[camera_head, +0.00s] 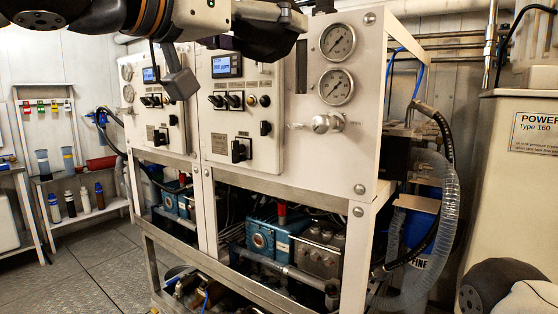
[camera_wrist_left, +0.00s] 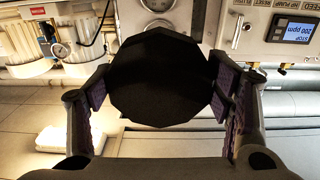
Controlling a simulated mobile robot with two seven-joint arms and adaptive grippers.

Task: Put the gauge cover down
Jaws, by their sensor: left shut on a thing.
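The gauge cover (camera_wrist_left: 160,78) is a dark, many-sided disc in the left wrist view. My left gripper (camera_wrist_left: 165,95) is shut on it, with a finger pad at each side of its rim. In the head view my left gripper (camera_head: 285,30) is high at the top, in front of the upper panel and left of the gauges. My right gripper is not in view.
The watermaker cabinet (camera_head: 290,175) fills the middle, with pumps and pipes below. A clear hose (camera_head: 440,220) curves at its right, near a beige tank (camera_head: 505,200). A shelf (camera_head: 95,213) with bottles stands at the far left. The floor (camera_head: 85,260) at left is open.

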